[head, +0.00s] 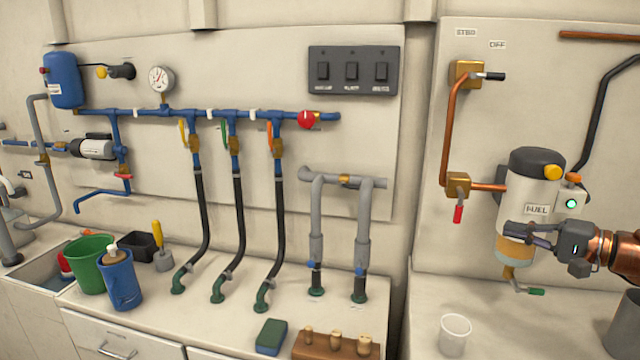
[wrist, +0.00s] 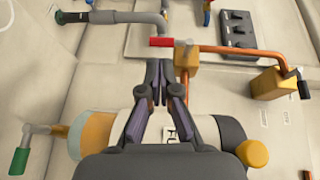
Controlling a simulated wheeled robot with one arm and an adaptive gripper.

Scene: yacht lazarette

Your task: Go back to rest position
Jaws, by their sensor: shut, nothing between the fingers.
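My gripper (head: 516,236) reaches in from the right in the head view, in front of the lower part of the white fuel filter (head: 532,190) with its dark cap. Its fingers are shut and empty. In the wrist view my gripper (wrist: 160,66) has its fingertips together, pointing toward a red-handled valve (wrist: 162,42) on the copper pipe. The fuel filter also lies behind the fingers in the wrist view (wrist: 105,125), partly hidden by them. Whether the gripper touches the filter I cannot tell.
A control box with a green light (head: 570,203) sits close above my gripper. A green-handled drain (head: 535,291) hangs below. A white cup (head: 454,335) and a grey container (head: 624,325) stand on the counter. Copper pipe (head: 447,130) runs left of the filter.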

